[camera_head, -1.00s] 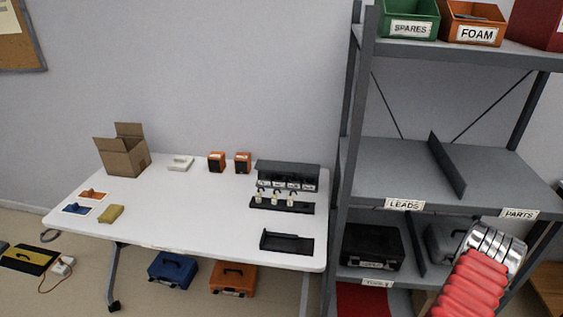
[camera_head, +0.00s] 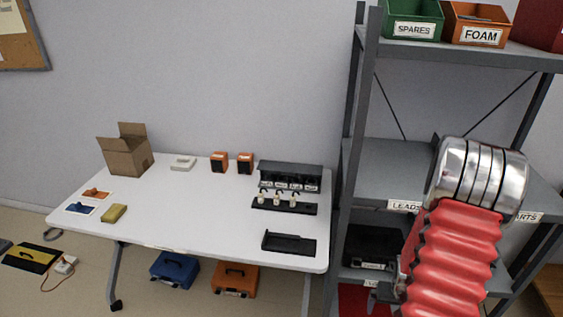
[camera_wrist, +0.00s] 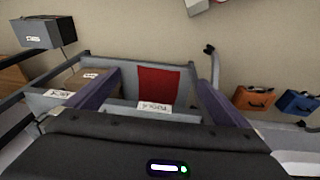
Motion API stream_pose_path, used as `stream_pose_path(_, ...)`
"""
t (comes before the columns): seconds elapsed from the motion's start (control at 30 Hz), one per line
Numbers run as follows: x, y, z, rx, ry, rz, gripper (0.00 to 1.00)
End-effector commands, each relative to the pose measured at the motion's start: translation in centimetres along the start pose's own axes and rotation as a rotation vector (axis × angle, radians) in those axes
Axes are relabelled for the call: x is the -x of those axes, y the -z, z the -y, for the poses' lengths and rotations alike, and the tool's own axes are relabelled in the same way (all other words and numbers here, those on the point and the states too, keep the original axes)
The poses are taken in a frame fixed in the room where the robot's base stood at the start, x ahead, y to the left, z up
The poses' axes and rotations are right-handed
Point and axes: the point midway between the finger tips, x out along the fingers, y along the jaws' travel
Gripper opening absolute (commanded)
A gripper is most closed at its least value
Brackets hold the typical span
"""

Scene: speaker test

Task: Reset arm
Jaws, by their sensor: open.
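My arm, with a red ribbed sleeve (camera_head: 450,262) and a silver ringed joint, rises at the right of the head view in front of the grey shelf unit (camera_head: 348,150). My gripper is not clearly seen there. In the wrist view my gripper (camera_wrist: 156,78) shows as two dark purple fingers spread well apart, with nothing between them. Beyond them are a red panel (camera_wrist: 158,84) and labelled shelf edges. A black housing with a small lit indicator fills the bottom of that view.
A white table (camera_head: 190,215) at left holds a cardboard box (camera_head: 125,158), orange units and a black rack (camera_head: 290,175). Blue (camera_head: 173,270) and orange (camera_head: 235,279) cases stand beneath it. Green (camera_head: 413,20) and orange (camera_head: 475,25) bins sit on the top shelf, beside the arm's upper space.

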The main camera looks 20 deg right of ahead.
Motion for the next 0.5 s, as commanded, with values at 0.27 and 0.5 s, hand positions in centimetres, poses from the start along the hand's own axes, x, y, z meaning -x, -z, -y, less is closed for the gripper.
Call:
stream_pose_path(0.27, 6.9, -0.4, 3.5, 0.029, -0.005, 0.056, 1.00)
stream_pose_path(0.5, 12.5, -1.5, 6.6, 0.057, 0.000, 0.089, 1.00)
